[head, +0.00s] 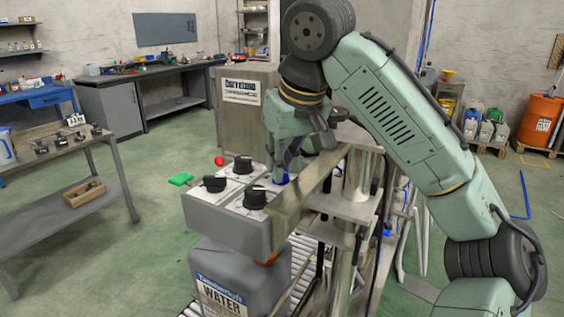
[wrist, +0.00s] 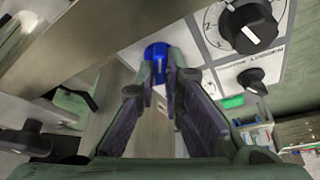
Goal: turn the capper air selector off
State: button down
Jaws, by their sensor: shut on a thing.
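A grey control box (head: 225,225) carries a light panel with several black rotary knobs, one at the front (head: 255,198), one at the left (head: 214,184) and one at the back (head: 242,165). A blue knob (head: 281,178) sits at the panel's right side; it also shows in the wrist view (wrist: 155,50). My gripper (wrist: 160,80) reaches down from above and is shut on the blue knob. The fingers hide part of the knob, so its pointer and setting cannot be read. Two black knobs with printed scales (wrist: 252,25) stand beside it, apart from the fingers.
A metal beam (head: 310,190) runs close beside my gripper on the right. A green part (head: 181,180) and a red button (head: 219,161) stick out from the box. A grey water container (head: 240,275) stands below. A side table (head: 60,150) stands at left.

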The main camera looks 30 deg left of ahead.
dwell(0.3)
jog(key=c, duration=1.7)
grip_release()
jog(key=shift+r, duration=0.1)
jog(key=v, duration=1.1)
jog(key=shift+s+d+r, duration=0.15)
jog(key=shift+d+r, duration=0.05)
jog(key=shift+r, duration=0.15)
